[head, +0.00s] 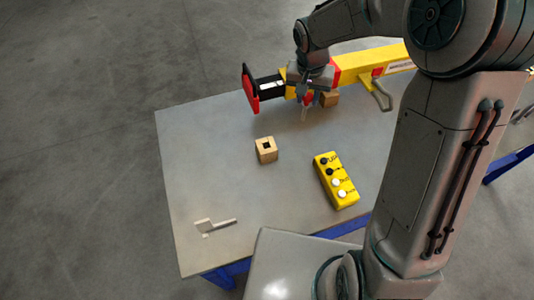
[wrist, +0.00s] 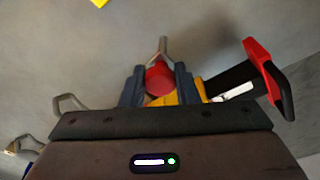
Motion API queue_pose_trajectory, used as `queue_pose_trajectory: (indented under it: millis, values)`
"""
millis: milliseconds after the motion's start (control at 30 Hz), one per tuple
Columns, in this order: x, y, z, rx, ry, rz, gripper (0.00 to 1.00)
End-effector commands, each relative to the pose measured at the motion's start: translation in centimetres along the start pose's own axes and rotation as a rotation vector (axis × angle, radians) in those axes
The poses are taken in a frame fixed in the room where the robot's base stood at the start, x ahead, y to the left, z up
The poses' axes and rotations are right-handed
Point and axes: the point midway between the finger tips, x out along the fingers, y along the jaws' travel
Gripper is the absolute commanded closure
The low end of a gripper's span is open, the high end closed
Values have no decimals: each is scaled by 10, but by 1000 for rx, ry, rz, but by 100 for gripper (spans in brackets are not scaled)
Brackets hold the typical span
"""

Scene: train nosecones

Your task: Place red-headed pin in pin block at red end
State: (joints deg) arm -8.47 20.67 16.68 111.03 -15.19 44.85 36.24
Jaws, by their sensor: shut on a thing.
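My gripper (head: 306,92) is shut on the red-headed pin and holds it above the far part of the table. In the wrist view the pin's red head (wrist: 157,80) sits between the two blue-grey fingers of my gripper (wrist: 160,84), with its thin grey shaft (wrist: 163,46) pointing away. In the head view the pale shaft (head: 303,114) hangs below the fingers. A wooden block (head: 266,150) with a dark square hole in its top stands mid-table, apart from the pin. A second wooden block (head: 329,100) stands just right of my gripper; its top is partly hidden.
A yellow assembly (head: 376,60) with a black section and red end plate (head: 250,88) lies behind my gripper. A yellow box with buttons (head: 336,180) lies at right. A grey bracket (head: 214,226) lies front left. The table's left part is clear.

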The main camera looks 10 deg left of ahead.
Motion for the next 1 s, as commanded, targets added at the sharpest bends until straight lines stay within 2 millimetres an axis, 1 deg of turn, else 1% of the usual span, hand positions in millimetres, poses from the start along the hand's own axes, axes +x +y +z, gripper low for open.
queue_pose_trajectory:
  millis: [33, 100, 200, 333, 467, 567, 700, 800, 1000]
  values:
    - [-3, -20, 13, -42, 2, 0, 99]
    - [-5, -42, 30, -85, 3, 1, 99]
    - [-7, -66, 50, -135, 7, 2, 99]
    - [-9, -86, 70, -180, 11, 1, 99]
    - [-7, -95, 80, -200, 12, 1, 99]
    - [6, -96, 84, -205, 8, 4, 99]
    - [33, -97, 87, -205, 8, 5, 99]
    - [46, -98, 88, -204, 9, 3, 99]
    - [60, -98, 90, -203, 11, 2, 99]
